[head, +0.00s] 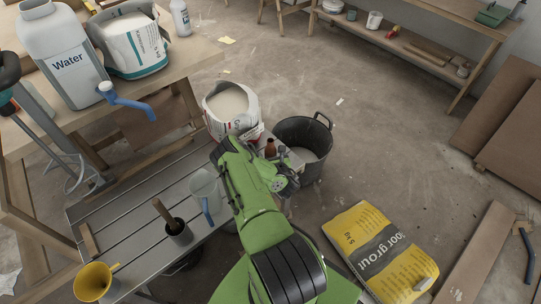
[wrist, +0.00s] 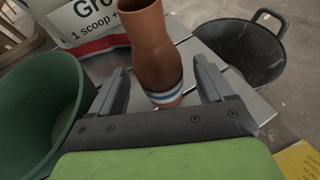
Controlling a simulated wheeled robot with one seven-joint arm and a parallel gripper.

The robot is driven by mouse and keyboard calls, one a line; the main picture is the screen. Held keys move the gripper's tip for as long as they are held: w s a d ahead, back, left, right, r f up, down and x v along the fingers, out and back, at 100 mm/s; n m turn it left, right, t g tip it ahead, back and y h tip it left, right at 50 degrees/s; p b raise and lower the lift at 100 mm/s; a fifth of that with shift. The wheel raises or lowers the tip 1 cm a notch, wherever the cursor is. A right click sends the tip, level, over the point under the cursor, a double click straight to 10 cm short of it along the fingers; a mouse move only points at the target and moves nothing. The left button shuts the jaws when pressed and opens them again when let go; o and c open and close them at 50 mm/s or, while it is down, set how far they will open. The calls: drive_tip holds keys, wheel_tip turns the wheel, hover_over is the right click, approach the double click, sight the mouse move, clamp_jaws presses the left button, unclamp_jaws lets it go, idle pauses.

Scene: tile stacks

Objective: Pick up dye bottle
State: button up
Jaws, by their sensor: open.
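The dye bottle appears to be the brown bottle (head: 270,147) at the far end of the slatted metal bench, partly hidden by my arm in the head view. In the wrist view the bottle (wrist: 155,45) is reddish brown with a white and blue band near its base, and its top is cut off by the frame. My gripper (wrist: 161,75) is open, with one finger on each side of the bottle's lower part in the picture. I cannot tell whether the fingers touch it. My gripper (head: 283,170) also shows in the head view.
A grout bag (wrist: 80,20) stands behind the bottle. A black bucket (wrist: 243,45) is to the right, and a green round container (wrist: 35,110) is close at left. A yellow grout bag (head: 375,250) lies on the floor.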

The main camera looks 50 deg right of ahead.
drive_tip(key=c, duration=1.1)
drive_tip(key=shift+r, duration=0.1)
drive_tip(key=shift+c, duration=0.2)
